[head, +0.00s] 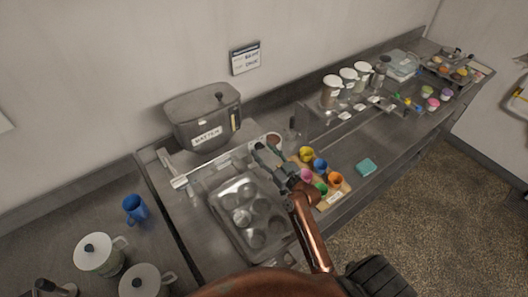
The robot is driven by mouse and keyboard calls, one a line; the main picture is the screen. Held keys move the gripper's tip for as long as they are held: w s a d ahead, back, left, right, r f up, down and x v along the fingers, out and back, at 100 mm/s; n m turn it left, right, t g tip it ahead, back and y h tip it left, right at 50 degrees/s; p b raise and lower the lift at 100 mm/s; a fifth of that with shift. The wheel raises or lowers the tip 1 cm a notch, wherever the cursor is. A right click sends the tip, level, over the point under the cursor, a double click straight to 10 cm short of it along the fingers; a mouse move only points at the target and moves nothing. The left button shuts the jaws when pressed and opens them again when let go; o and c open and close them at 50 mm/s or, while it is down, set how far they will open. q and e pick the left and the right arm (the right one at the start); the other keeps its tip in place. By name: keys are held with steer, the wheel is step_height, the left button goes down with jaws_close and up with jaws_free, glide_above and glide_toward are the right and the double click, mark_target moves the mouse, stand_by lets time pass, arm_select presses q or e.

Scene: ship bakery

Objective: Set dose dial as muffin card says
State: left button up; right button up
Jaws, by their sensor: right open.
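The card (245,58) hangs on the wall behind the counter; its print is too small to read surely. The grey batter dispenser (203,118), labelled BATTER, stands below and left of it. A round brownish part with a pale rim (273,139) sits right of the dispenser and may be the dose dial; its setting cannot be read. My right gripper (262,151) is open and empty, just in front of that round part; I cannot tell whether they touch. A metal muffin tin (215,203) lies in front of the dispenser. My left gripper is out of view.
Coloured cups (320,165) stand on a wooden board right of my right gripper. White-lidded canisters (348,77) stand at the back.

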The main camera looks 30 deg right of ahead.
steer(key=c, duration=1.1)
steer(key=shift+c, duration=0.2)
